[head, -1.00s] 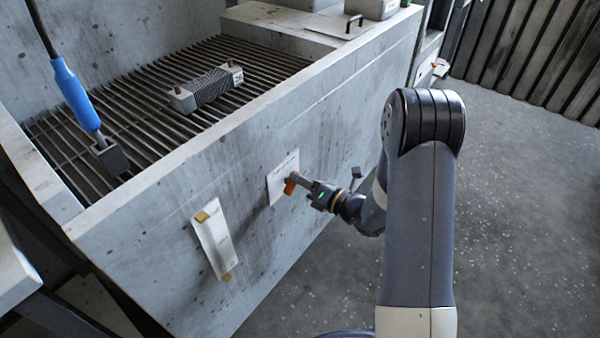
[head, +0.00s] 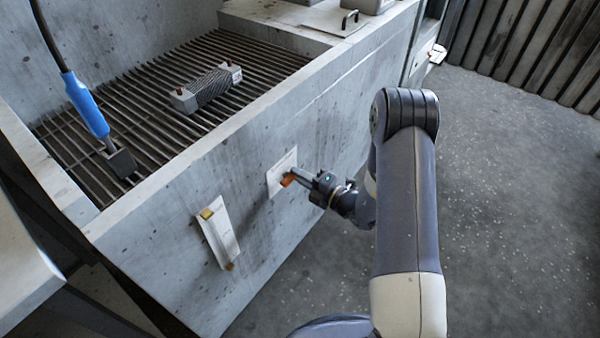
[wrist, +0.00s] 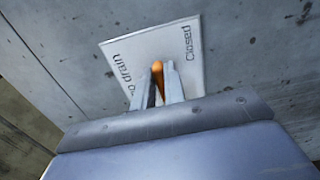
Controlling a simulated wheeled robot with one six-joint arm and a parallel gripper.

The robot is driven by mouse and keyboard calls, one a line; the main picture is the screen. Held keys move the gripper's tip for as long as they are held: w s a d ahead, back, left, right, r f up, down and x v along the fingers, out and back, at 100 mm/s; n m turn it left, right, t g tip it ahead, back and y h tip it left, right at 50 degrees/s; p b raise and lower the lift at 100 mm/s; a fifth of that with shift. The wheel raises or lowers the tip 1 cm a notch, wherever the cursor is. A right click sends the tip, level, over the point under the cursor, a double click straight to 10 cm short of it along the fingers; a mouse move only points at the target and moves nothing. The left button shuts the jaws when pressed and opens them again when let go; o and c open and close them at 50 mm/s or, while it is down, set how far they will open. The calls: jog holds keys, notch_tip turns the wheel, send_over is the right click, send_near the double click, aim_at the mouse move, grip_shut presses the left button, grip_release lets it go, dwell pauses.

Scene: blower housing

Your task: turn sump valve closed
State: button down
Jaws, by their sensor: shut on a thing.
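The sump valve's orange handle (head: 287,181) stands out from a white label plate (head: 281,166) on the front wall of the concrete trough. In the wrist view the handle (wrist: 157,69) shows between my two fingers. My gripper (head: 297,176) is shut on it; in the wrist view the gripper (wrist: 160,82) covers the handle's lower part and the plate's lower edge. The plate (wrist: 130,50) reads "Closed" on the right and words ending in "drain" on the left. The valve's stem is hidden.
A white strip with tan ends (head: 220,232) is on the wall left of the valve. Above, a slatted grate (head: 150,95) holds a grey block (head: 207,88) and a blue-handled tool (head: 88,105). Open floor (head: 500,200) lies to the right.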

jog(key=shift+f+m, duration=0.1)
jog(key=shift+m, duration=0.2)
jog(key=c, duration=1.5)
grip_release()
jog(key=shift+o, duration=0.2)
jog(key=shift+d, duration=0.1)
jog(key=p+v, duration=0.1)
jog(key=v, duration=0.9)
jog(key=shift+s+d, duration=0.25)
jog(key=shift+a, duration=0.1)
